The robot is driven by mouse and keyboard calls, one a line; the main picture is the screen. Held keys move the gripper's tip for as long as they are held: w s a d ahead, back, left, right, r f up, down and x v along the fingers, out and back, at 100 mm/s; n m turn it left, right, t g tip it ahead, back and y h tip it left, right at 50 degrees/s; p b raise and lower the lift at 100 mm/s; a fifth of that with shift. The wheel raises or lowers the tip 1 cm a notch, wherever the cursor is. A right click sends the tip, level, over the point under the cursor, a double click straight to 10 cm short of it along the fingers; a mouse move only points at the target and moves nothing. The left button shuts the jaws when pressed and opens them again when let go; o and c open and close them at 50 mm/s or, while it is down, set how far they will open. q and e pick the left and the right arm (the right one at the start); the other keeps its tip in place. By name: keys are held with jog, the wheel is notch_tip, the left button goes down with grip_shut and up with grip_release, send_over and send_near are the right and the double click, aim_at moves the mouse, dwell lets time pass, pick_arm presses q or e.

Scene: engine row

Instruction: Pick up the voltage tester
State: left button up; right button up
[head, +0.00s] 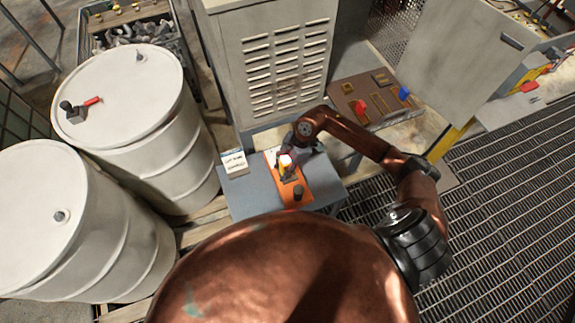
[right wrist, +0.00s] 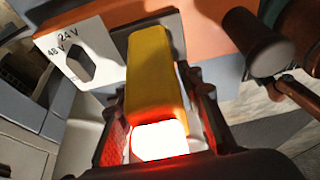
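The voltage tester (right wrist: 155,75) is a yellow block with a brightly glowing white-red end. In the head view the tester (head: 286,162) is small, at an orange board (head: 311,183) on the grey bench. My right gripper (right wrist: 160,110) has one finger on each side of the tester, with narrow gaps showing beside it. It looks open around the tester; contact is hard to judge. In the head view my right gripper (head: 288,158) is small and partly hidden by its own wrist. My left gripper is not in view.
A white plate marked 24 V and 48 V (right wrist: 78,60) is beside the tester. A dark knob (head: 298,192) stands on the orange board. A white label block (head: 234,163) is to the left. A vented cabinet (head: 275,65) rises behind; white drums (head: 120,95) stand left.

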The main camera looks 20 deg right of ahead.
grip_shut()
jog(key=shift+r, duration=0.1)
